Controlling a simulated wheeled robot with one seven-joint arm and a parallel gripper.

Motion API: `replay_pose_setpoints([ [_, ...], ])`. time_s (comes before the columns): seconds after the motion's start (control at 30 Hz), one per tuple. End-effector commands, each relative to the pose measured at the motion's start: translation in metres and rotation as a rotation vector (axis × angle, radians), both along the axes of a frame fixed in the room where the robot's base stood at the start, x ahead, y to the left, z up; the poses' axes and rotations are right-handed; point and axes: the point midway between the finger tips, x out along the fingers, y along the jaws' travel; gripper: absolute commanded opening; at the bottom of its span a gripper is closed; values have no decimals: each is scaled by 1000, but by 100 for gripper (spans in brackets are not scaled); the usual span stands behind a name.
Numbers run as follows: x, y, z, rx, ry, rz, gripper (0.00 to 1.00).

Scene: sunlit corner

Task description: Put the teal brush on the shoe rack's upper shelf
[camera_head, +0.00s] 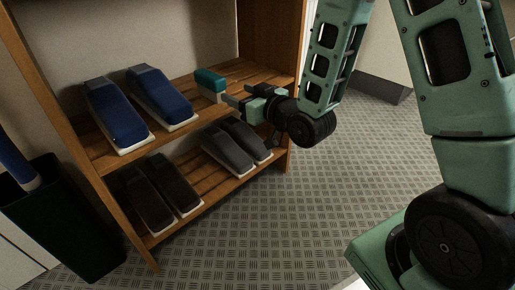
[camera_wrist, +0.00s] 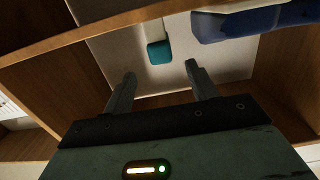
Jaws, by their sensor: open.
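The teal brush (camera_head: 210,79), with a pale lower part, is at the upper shelf (camera_head: 184,95) of the wooden shoe rack, right of the blue shoes. It appears to rest on the shelf, though the contact is hard to make out. My gripper (camera_head: 231,99) is just right of the brush, at shelf height. In the wrist view the brush (camera_wrist: 159,52) lies just beyond my two spread fingertips (camera_wrist: 158,72), in line with the gap between them. Nothing is between the fingers.
Two blue shoes (camera_head: 117,112) stand on the upper shelf to the left. Brown shoes (camera_head: 149,196) and grey shoes (camera_head: 228,150) fill parts of the lower shelf. A dark bin (camera_head: 62,222) stands left of the rack. The floor (camera_head: 300,215) in front is clear.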

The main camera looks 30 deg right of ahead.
Motion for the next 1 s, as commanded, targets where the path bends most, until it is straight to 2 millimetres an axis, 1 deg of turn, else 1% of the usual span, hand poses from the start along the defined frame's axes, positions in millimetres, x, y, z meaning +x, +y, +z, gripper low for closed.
replay_pose_setpoints([
  [0.07, -1, 7, -1, -10, 26, 13, 58],
  [0.17, -7, 25, -6, -43, 114, 43, 58],
  [0.27, -22, 50, -15, -98, 257, 87, 58],
  [0.3, -31, 60, -19, -125, 321, 106, 58],
  [0.37, -47, 74, -24, -167, 418, 132, 58],
  [0.47, -81, 91, -32, -239, 580, 172, 58],
  [0.5, -96, 97, -34, -269, 644, 188, 58],
  [0.57, -121, 104, -36, -317, 740, 211, 58],
  [0.6, -139, 107, -37, -349, 802, 225, 58],
  [0.67, -167, 111, -37, -402, 898, 246, 58],
  [0.7, -187, 111, -35, -436, 958, 259, 58],
  [0.77, -215, 111, -33, -487, 1044, 275, 58],
  [0.8, -233, 109, -31, -521, 1096, 285, 58],
  [0.9, -270, 104, -24, -591, 1204, 302, 58],
  [1.0, -295, 99, -19, -639, 1278, 311, 58],
])
